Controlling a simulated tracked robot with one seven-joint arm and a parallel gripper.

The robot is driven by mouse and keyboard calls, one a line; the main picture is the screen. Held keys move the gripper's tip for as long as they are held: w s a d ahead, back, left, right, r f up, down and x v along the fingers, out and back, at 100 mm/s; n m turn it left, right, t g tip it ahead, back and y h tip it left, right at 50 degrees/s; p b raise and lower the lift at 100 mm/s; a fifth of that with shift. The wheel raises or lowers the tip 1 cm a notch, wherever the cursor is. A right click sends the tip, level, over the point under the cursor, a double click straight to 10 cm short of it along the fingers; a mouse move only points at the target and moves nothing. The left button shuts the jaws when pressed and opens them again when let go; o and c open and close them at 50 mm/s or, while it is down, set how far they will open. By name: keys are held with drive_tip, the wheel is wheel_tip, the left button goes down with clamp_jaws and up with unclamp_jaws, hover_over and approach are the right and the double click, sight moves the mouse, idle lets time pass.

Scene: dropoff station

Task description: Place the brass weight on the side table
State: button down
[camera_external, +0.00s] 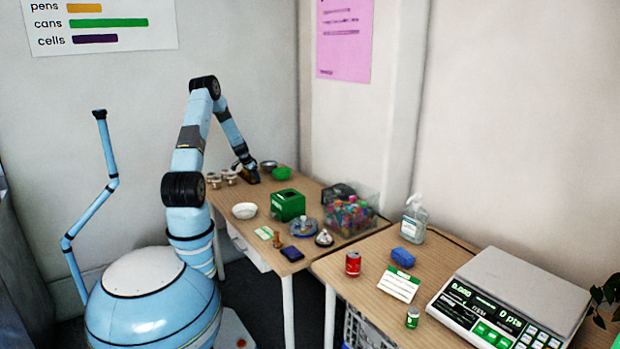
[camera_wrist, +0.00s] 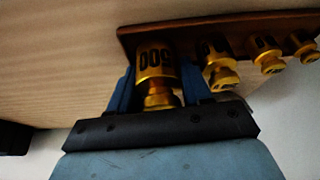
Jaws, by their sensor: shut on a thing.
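The brass weight (camera_wrist: 157,68), marked 500, sits between the two blue fingers of my gripper (camera_wrist: 156,90) in the wrist view. My gripper is shut on it. The weight's upper end is against a dark wooden rack (camera_wrist: 215,33); I cannot tell whether it still rests in it. In the external view my gripper (camera_external: 248,172) is low over the far end of the left wooden table (camera_external: 228,196), and the weight there is too small to make out. A second wooden table (camera_external: 338,268) stands at front right. Which one is the side table is not marked.
Several smaller brass weights (camera_wrist: 219,66) line the rack right beside my gripper. Small jars (camera_external: 214,181), a green bowl (camera_external: 282,173), a white bowl (camera_external: 244,211) and a green box (camera_external: 288,205) crowd the left table. The right table holds a red can (camera_external: 353,264) and a scale (camera_external: 510,300).

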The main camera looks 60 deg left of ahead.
drive_tip(key=shift+s+d+f, duration=0.1)
drive_tip(key=shift+s+f, duration=0.15)
drive_tip(key=shift+f, duration=0.2)
drive_tip(key=shift+s+d+f, duration=0.1)
drive_tip(key=shift+s+f, duration=0.1)
drive_tip(key=shift+f, duration=0.25)
drive_tip(key=shift+c, duration=2.1)
unclamp_jaws()
drive_tip(key=shift+w, duration=0.1)
drive_tip(key=shift+w+a+r+v, duration=0.1)
drive_tip(key=shift+w+a+v, duration=0.1)
drive_tip(key=shift+v, duration=1.35)
drive_tip(key=shift+w+a+r+v, duration=0.1)
drive_tip(key=shift+w+a+v, duration=0.1)
drive_tip(key=shift+v, duration=1.35)
drive_tip(key=shift+w+a+r+v, duration=0.1)
drive_tip(key=shift+w+a+v, duration=0.05)
drive_tip(key=shift+v, duration=1.4)
